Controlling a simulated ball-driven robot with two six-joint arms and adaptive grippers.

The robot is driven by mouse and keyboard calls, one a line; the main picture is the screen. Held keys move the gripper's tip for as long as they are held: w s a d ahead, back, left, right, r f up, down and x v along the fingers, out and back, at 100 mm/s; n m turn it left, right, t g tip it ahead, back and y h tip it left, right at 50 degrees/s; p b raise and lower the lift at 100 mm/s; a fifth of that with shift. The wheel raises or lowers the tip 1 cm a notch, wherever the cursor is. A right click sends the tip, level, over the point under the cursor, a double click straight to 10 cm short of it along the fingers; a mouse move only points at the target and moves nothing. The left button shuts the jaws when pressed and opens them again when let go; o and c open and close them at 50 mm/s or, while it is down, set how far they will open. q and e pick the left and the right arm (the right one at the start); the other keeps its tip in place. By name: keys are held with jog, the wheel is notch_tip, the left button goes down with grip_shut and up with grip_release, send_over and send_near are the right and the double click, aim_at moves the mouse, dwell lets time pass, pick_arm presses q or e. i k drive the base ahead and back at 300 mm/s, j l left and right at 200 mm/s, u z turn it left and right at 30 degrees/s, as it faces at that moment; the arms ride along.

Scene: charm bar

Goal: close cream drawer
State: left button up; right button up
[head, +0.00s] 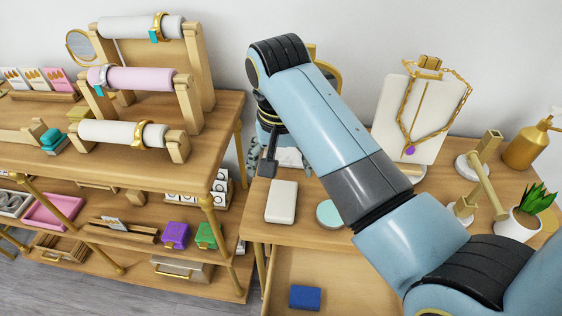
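A pulled-out wooden drawer or lower tray (345,283) shows under the right table, with a blue box (305,297) inside. Its front is outside the picture, so I cannot tell its front colour. A pale box-like drawer with a brass handle (183,274) is at the bottom of the left shelf unit. My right arm comes in from the right and reaches across the right table. My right gripper (268,158) points down near the table's back left, well above the drawer level. Its fingers are partly hidden by my arm. My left gripper is not in view.
A white box (281,201) and a pale green round item (328,213) lie on the right table. A necklace stand (420,115), a brass bottle (527,145) and a potted plant (520,222) stand at right.

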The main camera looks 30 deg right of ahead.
aim_at(349, 286)
jog(key=k, duration=1)
